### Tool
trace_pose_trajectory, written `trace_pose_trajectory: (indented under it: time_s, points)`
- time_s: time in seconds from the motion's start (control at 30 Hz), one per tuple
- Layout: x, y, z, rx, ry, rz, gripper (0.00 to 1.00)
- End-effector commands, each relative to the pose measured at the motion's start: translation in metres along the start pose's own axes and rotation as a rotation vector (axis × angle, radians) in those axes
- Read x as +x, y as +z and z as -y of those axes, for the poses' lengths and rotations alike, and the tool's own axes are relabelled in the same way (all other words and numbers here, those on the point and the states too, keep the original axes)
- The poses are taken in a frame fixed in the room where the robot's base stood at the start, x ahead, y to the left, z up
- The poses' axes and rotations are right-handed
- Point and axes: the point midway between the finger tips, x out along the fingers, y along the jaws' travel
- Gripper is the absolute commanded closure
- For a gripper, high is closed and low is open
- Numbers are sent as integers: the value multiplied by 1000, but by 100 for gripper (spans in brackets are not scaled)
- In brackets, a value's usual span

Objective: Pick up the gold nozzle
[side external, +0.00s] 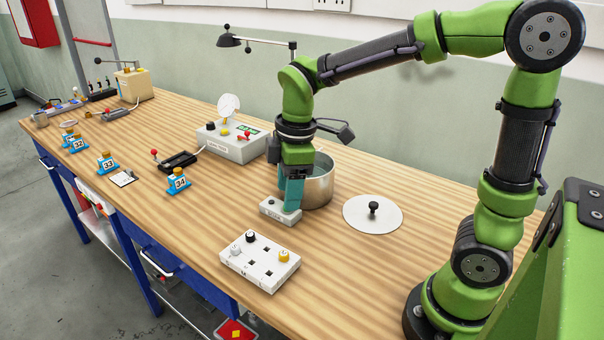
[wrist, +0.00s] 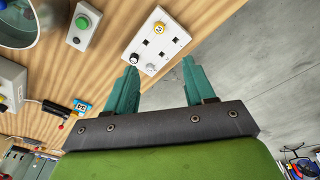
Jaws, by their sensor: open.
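The gold nozzle (side external: 284,255) stands in the right corner of a white slotted block (side external: 262,277) near the table's front edge. In the wrist view the gold nozzle (wrist: 158,28) shows beyond my fingertips, at the block's far end. A black nozzle (side external: 250,236) and a pale grey one (side external: 235,249) stand in the same block, among empty square holes. My gripper (side external: 292,197), with teal fingers, is above the table behind the block, apart from the nozzle. In the wrist view my gripper (wrist: 160,68) is open with nothing between its fingers.
A small button box (side external: 280,211) is just below my gripper in the side view. A steel pot (side external: 319,188) stands behind it, with a round lid (side external: 388,216) to the right. A blue holder (side external: 178,187) and a control box (side external: 228,146) are left. Bare wood surrounds the block.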

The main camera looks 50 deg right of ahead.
Motion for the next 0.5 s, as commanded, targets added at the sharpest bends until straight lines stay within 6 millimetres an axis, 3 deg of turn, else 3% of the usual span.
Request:
trace_pose_trajectory:
  time_s: [0.2,0.33,0.5]
  points:
    - [6,-13,-17,-547,-64,86,46]
    - [-2,-13,-19,-742,-79,94,46]
    - [2,-10,-16,-844,-97,94,46]
